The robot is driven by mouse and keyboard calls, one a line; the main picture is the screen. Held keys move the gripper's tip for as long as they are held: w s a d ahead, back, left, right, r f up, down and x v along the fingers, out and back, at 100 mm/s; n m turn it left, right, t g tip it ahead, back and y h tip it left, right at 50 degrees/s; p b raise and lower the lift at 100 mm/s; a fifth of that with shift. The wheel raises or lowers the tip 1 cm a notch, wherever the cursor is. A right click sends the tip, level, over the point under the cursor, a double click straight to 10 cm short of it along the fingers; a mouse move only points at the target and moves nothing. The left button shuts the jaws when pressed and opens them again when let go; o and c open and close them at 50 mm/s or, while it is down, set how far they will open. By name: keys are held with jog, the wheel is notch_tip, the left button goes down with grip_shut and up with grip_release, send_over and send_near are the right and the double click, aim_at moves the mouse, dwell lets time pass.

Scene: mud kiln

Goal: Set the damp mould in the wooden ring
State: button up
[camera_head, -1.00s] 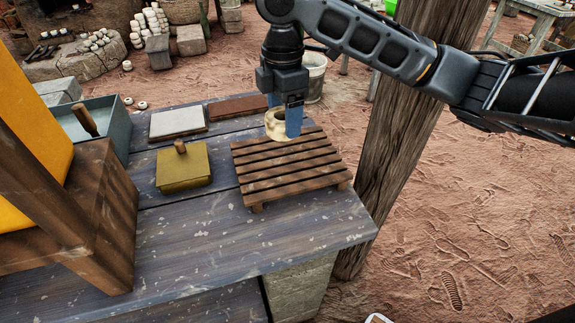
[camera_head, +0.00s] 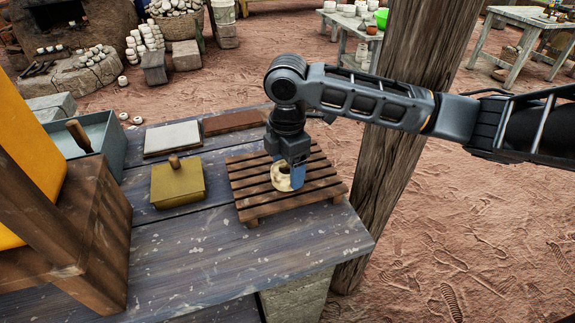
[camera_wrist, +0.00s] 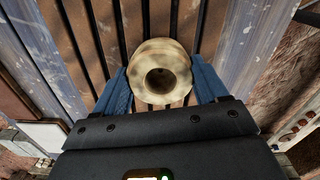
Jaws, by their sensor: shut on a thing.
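The damp mould (camera_head: 279,180) appears to be the pale cream, round piece with a dark central hollow. In the wrist view the mould (camera_wrist: 160,68) sits upright between my two blue fingers, one pressed at each side. My gripper (camera_head: 288,180) is shut on it, pointing down over the middle of the slatted wooden rack (camera_head: 247,191). The mould is at or very close to the slats; I cannot tell whether it touches them. I can make out no wooden ring in either view.
The rack stands on a weathered blue-grey table (camera_head: 220,245). Left of it are an olive box with a knob (camera_head: 178,186), a pale slab (camera_head: 172,138) and a grey tray (camera_head: 100,138). A brown slab (camera_head: 232,122) lies behind. A wooden post (camera_head: 395,150) rises close on the right.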

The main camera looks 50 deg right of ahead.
jog(key=o, duration=1.3)
jog(key=shift+f, duration=0.1)
